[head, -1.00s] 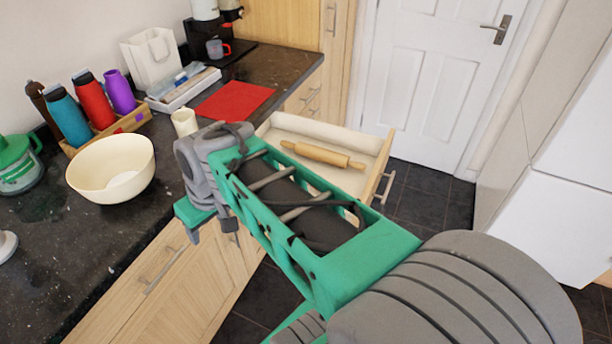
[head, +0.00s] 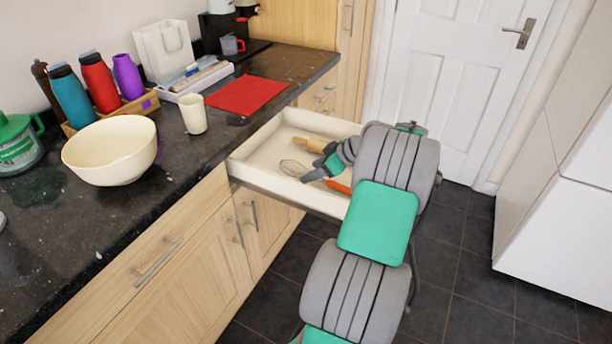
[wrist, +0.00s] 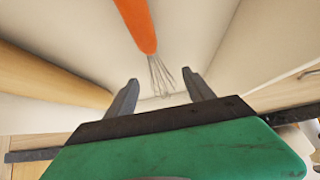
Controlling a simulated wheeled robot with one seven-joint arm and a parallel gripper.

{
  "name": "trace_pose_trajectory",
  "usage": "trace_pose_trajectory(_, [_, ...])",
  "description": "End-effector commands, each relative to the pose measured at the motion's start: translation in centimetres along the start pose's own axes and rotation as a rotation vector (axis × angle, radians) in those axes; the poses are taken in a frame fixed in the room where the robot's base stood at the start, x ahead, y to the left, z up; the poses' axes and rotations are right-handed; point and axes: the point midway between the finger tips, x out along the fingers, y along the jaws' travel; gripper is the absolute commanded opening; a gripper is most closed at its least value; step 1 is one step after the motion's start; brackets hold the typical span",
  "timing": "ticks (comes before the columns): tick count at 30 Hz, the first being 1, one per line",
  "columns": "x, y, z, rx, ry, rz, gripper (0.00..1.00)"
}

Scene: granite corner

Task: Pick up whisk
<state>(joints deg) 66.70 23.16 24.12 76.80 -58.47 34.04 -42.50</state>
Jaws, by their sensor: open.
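The whisk (head: 293,168) lies in the open drawer, with its wire head toward the left and its orange handle (head: 338,187) partly hidden behind my arm. In the wrist view the whisk's orange handle (wrist: 137,25) points up, and its wire loops (wrist: 160,76) reach down between the tips of my open fingers. My gripper (wrist: 162,84) is open and holds nothing. In the head view my gripper (head: 316,173) is over the drawer, close to the whisk. I cannot tell how high it is above the wires.
A wooden rolling pin (head: 309,144) lies in the drawer (head: 262,153) behind the whisk and shows at left in the wrist view (wrist: 50,74). The drawer walls surround both. A cream cup (head: 194,115) and bowl (head: 112,152) stand on the dark counter (head: 150,225).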

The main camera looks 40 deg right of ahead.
Motion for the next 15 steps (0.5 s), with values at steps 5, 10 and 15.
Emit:
trace_pose_trajectory(5, [2.2,0.0,0.0,0.0,-0.001,0.0,0.61])
trace_pose_trajectory(10, [2.1,0.0,0.0,0.001,-0.001,0.001,0.61])
trace_pose_trajectory(15, [2.1,0.0,0.0,0.001,-0.001,0.0,0.47])
